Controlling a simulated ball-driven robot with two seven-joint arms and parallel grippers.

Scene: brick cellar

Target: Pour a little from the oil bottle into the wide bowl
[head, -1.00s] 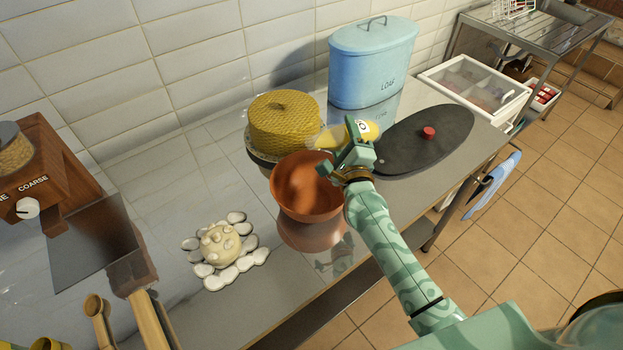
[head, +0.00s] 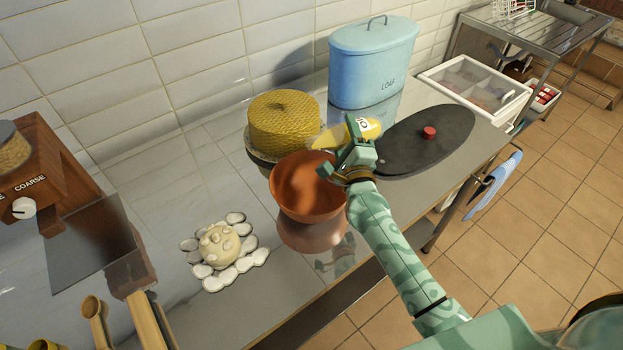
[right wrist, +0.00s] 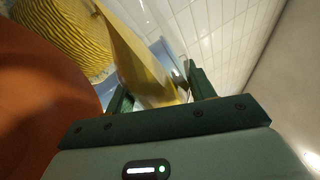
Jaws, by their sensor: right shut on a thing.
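The wide bowl (head: 296,200) is orange-brown and stands upright on the counter in the middle of the head view. My right gripper (head: 354,153) is shut on the bottle at the bowl's right edge. In the right wrist view the yellow bottle (right wrist: 145,62) lies between the fingers, with the bowl (right wrist: 40,95) at left. I cannot make out a stream of oil. My left gripper is out of view.
A yellow woven-patterned round thing (head: 284,122) stands just behind the bowl. A dark oval board (head: 410,150) with a red knob lies to the right. A blue loaf bin (head: 370,65) stands behind. A knobbly cream thing on white pebbles (head: 218,245) sits front left.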

